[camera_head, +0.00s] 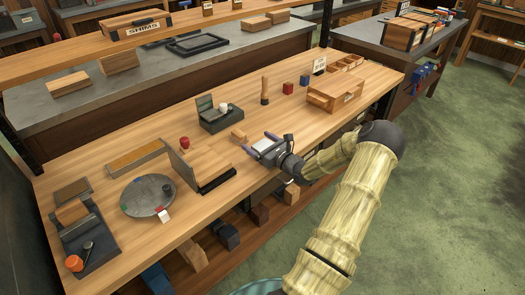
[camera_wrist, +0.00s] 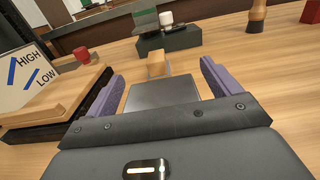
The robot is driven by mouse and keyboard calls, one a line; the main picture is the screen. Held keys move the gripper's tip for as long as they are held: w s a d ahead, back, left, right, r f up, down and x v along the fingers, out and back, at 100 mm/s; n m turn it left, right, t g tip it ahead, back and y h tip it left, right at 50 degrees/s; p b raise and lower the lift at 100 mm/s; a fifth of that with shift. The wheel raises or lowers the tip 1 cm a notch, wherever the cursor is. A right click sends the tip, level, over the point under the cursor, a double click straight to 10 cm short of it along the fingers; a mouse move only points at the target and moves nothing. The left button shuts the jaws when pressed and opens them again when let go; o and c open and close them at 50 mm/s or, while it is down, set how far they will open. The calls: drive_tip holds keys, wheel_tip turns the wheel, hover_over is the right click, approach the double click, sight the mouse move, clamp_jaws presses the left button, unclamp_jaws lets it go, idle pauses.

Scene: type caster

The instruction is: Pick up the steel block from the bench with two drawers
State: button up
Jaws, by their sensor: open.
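A grey, flat-topped block that looks like the steel block (camera_wrist: 162,93) lies on the wooden bench (camera_head: 125,215). In the head view the block (camera_head: 265,145) shows as a small pale patch between my fingers. My gripper (camera_head: 256,142) is over the bench's front part. In the wrist view its purple fingers (camera_wrist: 161,75) are open, one on each side of the block, with visible gaps. The block's near end is hidden behind the gripper body. No drawers of this bench can be made out.
A small wooden block (camera_wrist: 157,66) sits just beyond the steel block. A dark box (camera_head: 221,118) stands behind it. A wooden panel on a black base (camera_head: 217,180) is at left. A wooden drawer box (camera_head: 335,95) is at right.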

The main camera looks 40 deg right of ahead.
drive_tip(key=shift+w, duration=0.1)
idle(0.4)
drive_tip(key=c, duration=1.9)
drive_tip(key=shift+w+r, duration=0.1)
drive_tip(key=shift+r, duration=0.05)
clamp_jaws()
